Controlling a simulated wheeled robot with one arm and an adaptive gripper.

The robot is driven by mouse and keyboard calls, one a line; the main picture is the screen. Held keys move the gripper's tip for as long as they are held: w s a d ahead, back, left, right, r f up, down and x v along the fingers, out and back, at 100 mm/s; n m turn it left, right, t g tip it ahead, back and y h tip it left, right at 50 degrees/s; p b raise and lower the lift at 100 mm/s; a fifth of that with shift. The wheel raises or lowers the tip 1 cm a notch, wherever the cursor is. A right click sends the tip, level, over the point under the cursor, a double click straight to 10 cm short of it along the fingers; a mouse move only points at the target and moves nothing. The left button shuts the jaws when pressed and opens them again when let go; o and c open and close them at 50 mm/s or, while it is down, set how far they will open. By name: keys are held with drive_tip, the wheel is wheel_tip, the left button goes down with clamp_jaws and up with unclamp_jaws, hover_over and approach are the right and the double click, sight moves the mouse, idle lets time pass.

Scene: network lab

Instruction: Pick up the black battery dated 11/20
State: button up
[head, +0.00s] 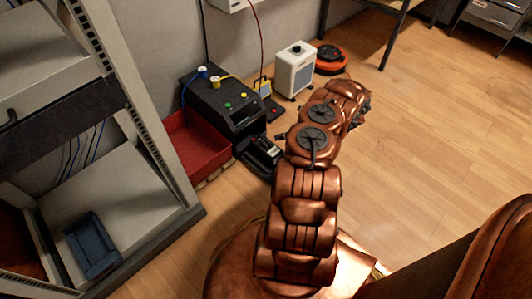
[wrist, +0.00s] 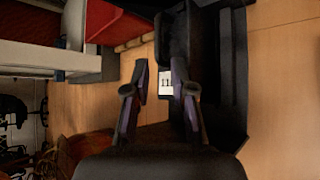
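A black battery (head: 262,152) sits on the floor in front of the black machine, beside the red bin, in the head view. In the wrist view a black body (wrist: 172,42) carries a white label (wrist: 166,83) on which "11" can be read; the rest of the date is hidden by a finger. My gripper (wrist: 160,80) is open, with its two fingers apart. The label shows in the gap between them, partly behind the right finger. I cannot tell whether a finger touches the battery. The gripper cannot be made out clearly in the head view.
A red bin (head: 193,145) and a black machine (head: 222,103) with coloured knobs and cables stand close by. A white unit (head: 295,70) and an orange reel (head: 330,58) are further back. A rack (head: 150,140) stands at left. The wooden floor at right is clear.

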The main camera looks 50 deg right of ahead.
sight(266, 149)
drive_tip(key=shift+b+x, duration=1.35)
drive_tip(key=shift+x, duration=1.55)
drive_tip(key=shift+a+r, duration=0.1)
drive_tip(key=shift+c, duration=0.3)
clamp_jaws()
